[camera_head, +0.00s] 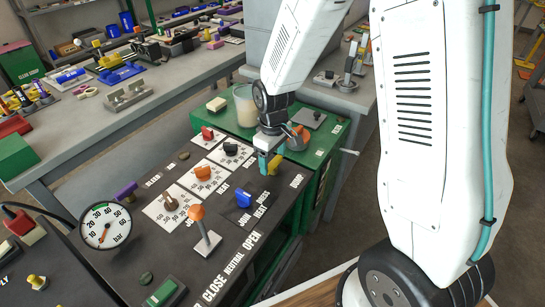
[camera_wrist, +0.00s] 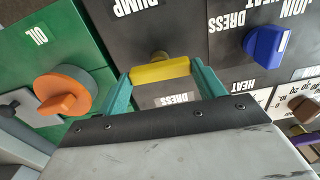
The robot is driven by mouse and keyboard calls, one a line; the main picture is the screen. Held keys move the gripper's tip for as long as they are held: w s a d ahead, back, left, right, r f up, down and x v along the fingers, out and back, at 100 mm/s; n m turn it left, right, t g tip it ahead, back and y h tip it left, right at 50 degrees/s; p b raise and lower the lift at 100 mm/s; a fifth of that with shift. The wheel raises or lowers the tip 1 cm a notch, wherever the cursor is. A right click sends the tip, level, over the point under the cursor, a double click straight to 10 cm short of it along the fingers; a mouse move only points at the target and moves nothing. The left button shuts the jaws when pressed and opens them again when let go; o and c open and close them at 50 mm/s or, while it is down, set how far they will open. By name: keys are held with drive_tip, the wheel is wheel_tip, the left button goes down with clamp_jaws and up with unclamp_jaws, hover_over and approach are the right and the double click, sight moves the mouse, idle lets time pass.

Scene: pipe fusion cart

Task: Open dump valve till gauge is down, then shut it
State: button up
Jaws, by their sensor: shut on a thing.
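The dump valve's yellow handle (camera_wrist: 160,71) sits on a short brass stem beside the DUMP label in the wrist view. My gripper (camera_wrist: 158,80) has its two teal fingers on the handle's two ends and is shut on it. In the head view my gripper (camera_head: 267,163) is low over the panel's far right part, with a bit of the yellow handle (camera_head: 275,164) showing beside it. The round gauge (camera_head: 105,226) stands at the left of the panel. Its face has a green arc, and its needle seems to point downward; the exact reading is too small to tell.
An orange knob (camera_wrist: 64,93) on the green OIL box and a blue knob (camera_wrist: 266,47) flank the handle. An orange-topped lever (camera_head: 203,235) labelled CLOSE, NEUTRAL, OPEN stands in front.

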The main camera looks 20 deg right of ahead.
sight(272, 161)
drive_tip(key=shift+w+n, duration=0.1)
drive_tip(key=shift+n, duration=0.2)
drive_tip(key=o, duration=1)
wheel_tip(272, 161, up, 8)
drive_tip(key=shift+f, duration=0.1)
idle(0.4)
drive_tip(key=s+d+r+m, duration=0.1)
drive_tip(key=s+r+m, duration=0.1)
drive_tip(key=s+r, duration=0.3)
drive_tip(key=s+d+r+m+t, duration=0.1)
drive_tip(key=s+r, duration=0.4)
drive_tip(key=s, duration=0.7)
drive_tip(key=s+d+r+m, duration=0.1)
drive_tip(key=s+r+m, duration=0.3)
drive_tip(key=s+r, duration=0.2)
drive_tip(key=shift+s+d, duration=0.15)
drive_tip(key=shift+s, duration=0.55)
drive_tip(key=shift+s+d, duration=0.1)
drive_tip(key=shift+s, duration=0.55)
